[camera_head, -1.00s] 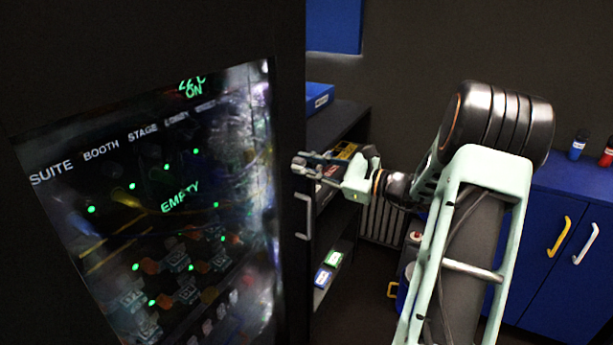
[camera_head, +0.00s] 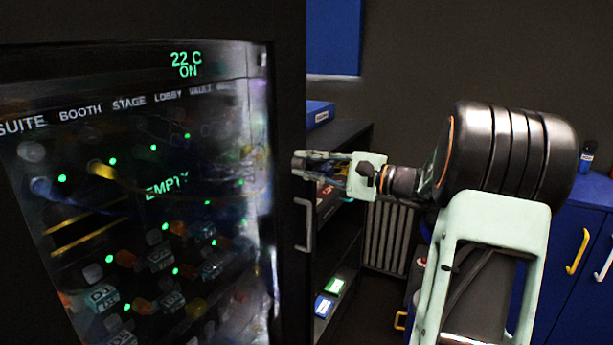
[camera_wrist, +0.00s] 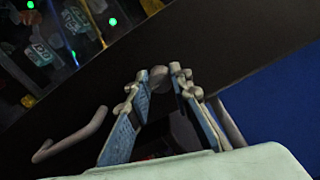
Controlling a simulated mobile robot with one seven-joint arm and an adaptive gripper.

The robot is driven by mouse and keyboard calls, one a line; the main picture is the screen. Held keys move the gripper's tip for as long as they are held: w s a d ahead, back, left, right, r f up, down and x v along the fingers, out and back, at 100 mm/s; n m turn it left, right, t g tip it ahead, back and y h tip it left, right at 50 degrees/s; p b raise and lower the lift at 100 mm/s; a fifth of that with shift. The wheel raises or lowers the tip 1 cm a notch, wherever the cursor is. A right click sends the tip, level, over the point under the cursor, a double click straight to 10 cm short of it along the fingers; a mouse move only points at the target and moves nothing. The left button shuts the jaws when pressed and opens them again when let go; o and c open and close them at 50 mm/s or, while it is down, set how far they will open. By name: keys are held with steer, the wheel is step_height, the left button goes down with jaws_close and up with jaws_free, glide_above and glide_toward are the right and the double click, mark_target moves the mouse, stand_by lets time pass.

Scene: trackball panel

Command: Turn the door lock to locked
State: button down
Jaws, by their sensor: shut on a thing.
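The door lock shows as a small round grey knob (camera_wrist: 158,77) on the dark door frame (camera_head: 287,80), at the top middle of the wrist view. My gripper (camera_wrist: 160,80) has one fingertip on each side of the knob and is shut on it. In the head view my gripper (camera_head: 297,163) reaches in from the right to the edge of the glass door (camera_head: 150,230). There the fingertips hide the lock, and I cannot read which way it is turned.
A grey door handle (camera_head: 306,225) sits just below my gripper; it also shows at the left of the wrist view (camera_wrist: 70,135). Behind are an open shelf (camera_head: 345,215), a radiator (camera_head: 385,235) and a blue cabinet (camera_head: 575,240) at right.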

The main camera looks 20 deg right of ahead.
steer(key=shift+n, duration=0.3)
stand_by(0.4)
steer(key=c, duration=1.7)
jaws_free()
steer(key=shift+c, duration=0.2)
steer(key=v, duration=1.2)
